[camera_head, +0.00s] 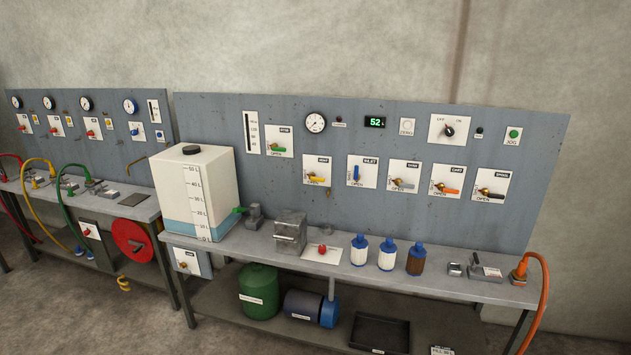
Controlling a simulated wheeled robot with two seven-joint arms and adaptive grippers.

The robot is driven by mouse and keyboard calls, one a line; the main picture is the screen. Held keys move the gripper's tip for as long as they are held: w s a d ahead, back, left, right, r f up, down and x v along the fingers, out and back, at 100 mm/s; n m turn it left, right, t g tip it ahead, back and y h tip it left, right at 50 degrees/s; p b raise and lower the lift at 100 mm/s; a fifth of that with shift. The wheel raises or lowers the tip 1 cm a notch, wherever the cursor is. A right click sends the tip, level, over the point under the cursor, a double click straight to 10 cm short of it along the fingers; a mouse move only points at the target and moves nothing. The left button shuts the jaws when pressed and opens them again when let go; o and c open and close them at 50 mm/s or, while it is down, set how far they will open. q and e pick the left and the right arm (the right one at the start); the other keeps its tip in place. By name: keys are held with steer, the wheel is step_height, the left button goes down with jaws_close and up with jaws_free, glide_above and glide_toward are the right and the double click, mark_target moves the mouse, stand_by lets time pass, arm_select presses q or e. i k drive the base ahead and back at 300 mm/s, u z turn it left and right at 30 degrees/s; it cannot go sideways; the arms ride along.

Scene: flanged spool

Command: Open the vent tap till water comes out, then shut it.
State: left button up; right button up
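Several taps with coloured handles sit on white plates on the grey panel (220,125). Their labels are mostly too small to read, so I cannot tell which one is the vent tap. A green-handled tap (277,149) is at the upper left. The blue handle stands upright; the others lie roughly sideways. No running water shows. Neither gripper is in view.
A white tank (209,172) with low bluish liquid stands on the bench (400,278). Three blue-capped bottles, a metal box (290,229) and an orange hose (543,300) are also there. A gauge (315,122) and green display (375,122) are on the panel. Another bench stands left.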

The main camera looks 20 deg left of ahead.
mark_target(312, 176)
steer(key=u, duration=0.35)
steer(key=i, duration=0.45)
steer(key=u, duration=0.6)
steer(key=i, duration=0.8)
steer(key=z, duration=0.6)
steer(key=i, duration=0.85)
steer(key=z, duration=0.8)
